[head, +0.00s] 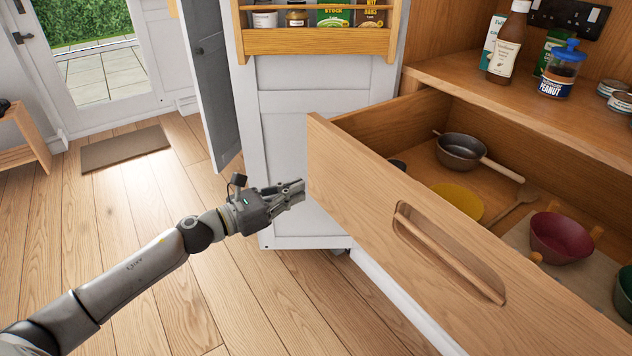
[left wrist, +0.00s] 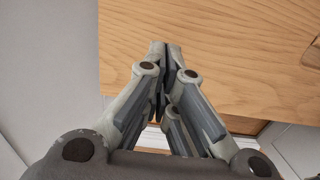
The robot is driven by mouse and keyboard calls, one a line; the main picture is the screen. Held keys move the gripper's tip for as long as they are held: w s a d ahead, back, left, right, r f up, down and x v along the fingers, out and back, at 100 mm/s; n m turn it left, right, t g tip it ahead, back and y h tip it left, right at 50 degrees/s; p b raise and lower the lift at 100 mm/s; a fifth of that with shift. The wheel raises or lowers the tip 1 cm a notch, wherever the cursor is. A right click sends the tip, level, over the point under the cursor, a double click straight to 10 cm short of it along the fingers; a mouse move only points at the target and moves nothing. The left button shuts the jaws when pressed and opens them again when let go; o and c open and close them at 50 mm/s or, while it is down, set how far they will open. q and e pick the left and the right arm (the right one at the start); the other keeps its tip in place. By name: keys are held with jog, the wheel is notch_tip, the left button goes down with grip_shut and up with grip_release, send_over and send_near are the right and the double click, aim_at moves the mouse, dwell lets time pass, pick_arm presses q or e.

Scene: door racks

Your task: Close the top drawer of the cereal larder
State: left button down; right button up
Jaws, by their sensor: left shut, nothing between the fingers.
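The top drawer (head: 370,197) of the wooden larder is pulled out, with a pan, a bowl and other kitchenware showing inside. Its front has a recessed bar handle (head: 450,252). My left gripper (head: 303,188) is shut and empty at the left end of the drawer front. In the left wrist view its fingertips (left wrist: 165,48) lie over the wooden drawer front (left wrist: 215,60), near its lower edge. I cannot tell whether they touch it. My right gripper is not in view.
An open white larder door (head: 325,130) with a wooden rack of jars and packets (head: 318,42) stands behind the drawer. A counter (head: 520,85) with bottles and a peanut jar (head: 562,70) is above the drawer. The wooden floor at left is clear, with a mat (head: 125,148).

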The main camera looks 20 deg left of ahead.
aim_at(326, 179)
pick_arm(q)
jog(key=x, duration=0.4)
jog(key=shift+w+d, duration=0.15)
jog(key=shift+w, duration=0.1)
jog(key=shift+w+d+p, duration=0.3)
jog(key=shift+w+d, duration=0.1)
jog(key=shift+w, duration=0.1)
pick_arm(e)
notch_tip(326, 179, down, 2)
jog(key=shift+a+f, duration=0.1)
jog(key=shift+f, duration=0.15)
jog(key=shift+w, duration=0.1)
pick_arm(q)
jog(key=shift+w, duration=0.1)
